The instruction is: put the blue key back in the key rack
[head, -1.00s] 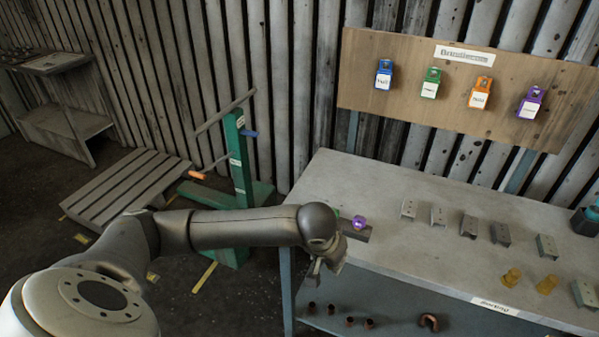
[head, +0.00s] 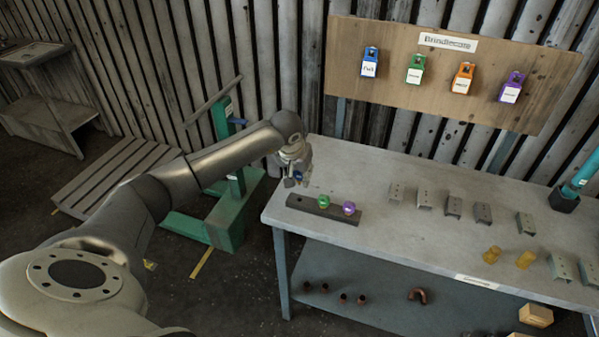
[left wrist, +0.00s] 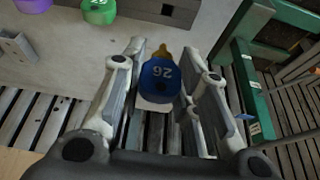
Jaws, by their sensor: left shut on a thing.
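The blue key (left wrist: 160,76) has a round head marked 26, upside down in the left wrist view, and a brass end. It sits between the fingers of my left gripper (left wrist: 160,88), which is shut on it. In the head view my left gripper (head: 294,182) is just above and behind the left end of the key rack (head: 304,205), a dark bar on the table. A green key (head: 323,202) and a purple key (head: 348,208) stand in the rack; its left end is free. The blue key appears apart from the rack. My right gripper is not in view.
The grey table (head: 400,230) holds several metal brackets (head: 424,198) and yellow parts (head: 491,255) to the right. A wooden board (head: 420,98) with coloured padlocks hangs behind. A green stand (head: 222,215) is left of the table.

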